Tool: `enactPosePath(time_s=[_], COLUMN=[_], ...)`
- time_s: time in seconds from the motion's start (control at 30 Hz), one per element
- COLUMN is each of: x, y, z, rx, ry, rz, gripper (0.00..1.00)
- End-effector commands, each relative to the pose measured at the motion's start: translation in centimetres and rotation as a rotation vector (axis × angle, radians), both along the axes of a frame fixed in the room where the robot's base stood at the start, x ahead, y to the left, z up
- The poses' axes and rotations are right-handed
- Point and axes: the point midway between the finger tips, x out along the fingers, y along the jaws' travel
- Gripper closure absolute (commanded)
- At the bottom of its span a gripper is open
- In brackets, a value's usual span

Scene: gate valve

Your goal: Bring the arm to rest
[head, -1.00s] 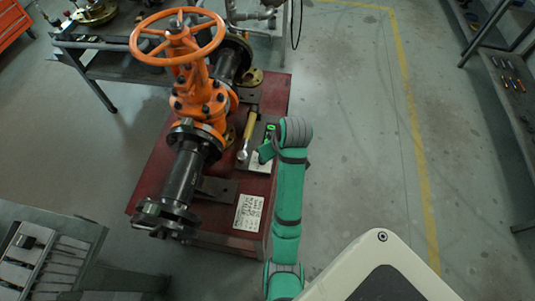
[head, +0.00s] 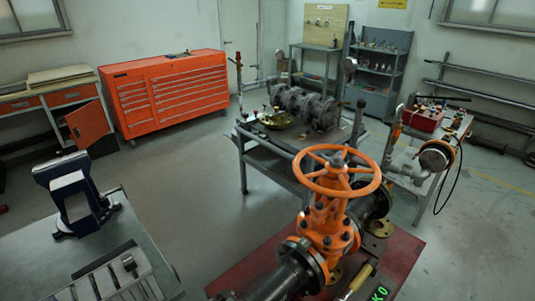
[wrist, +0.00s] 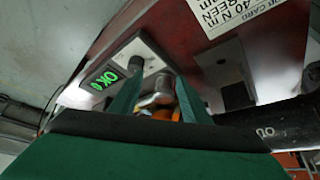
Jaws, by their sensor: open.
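My gripper (wrist: 158,90) shows in the wrist view as two green fingers, apart from each other. A shiny metal tool head (wrist: 160,86) with some orange behind it shows between the fingers; I cannot tell its depth or whether anything touches. The gripper and arm are outside the head view. The orange gate valve (head: 330,225) with its orange handwheel (head: 311,180) stands at the bottom of the head view, on a dark red bench (head: 400,262).
A green lit "OK" display (wrist: 104,78) and a white printed card (wrist: 240,15) are near my gripper. Beyond the valve stands a metal table (head: 262,148) with parts. A grey bench (head: 60,250) with a blue-framed device (head: 75,197) is at left. Floor between them is clear.

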Motion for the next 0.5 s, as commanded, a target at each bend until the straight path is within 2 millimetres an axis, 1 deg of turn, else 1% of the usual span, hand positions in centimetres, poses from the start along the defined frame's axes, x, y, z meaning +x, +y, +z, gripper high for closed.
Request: enactPosePath(time_s=[0.03, 0.2, 0.33, 0.5], x=[-0.3, -1.1, -2.4, -4.7], y=[1.8, 6.2, 9.3, 12.9], z=[-1.4, -4.2, -5.6, -6.5], rx=[-0.002, -0.027, -0.045, -0.065], ry=[-0.019, -0.107, -0.173, -0.258], rz=[-0.003, -0.028, -0.043, -0.053], gripper=[0.57, 0.57, 0.57, 0.57])
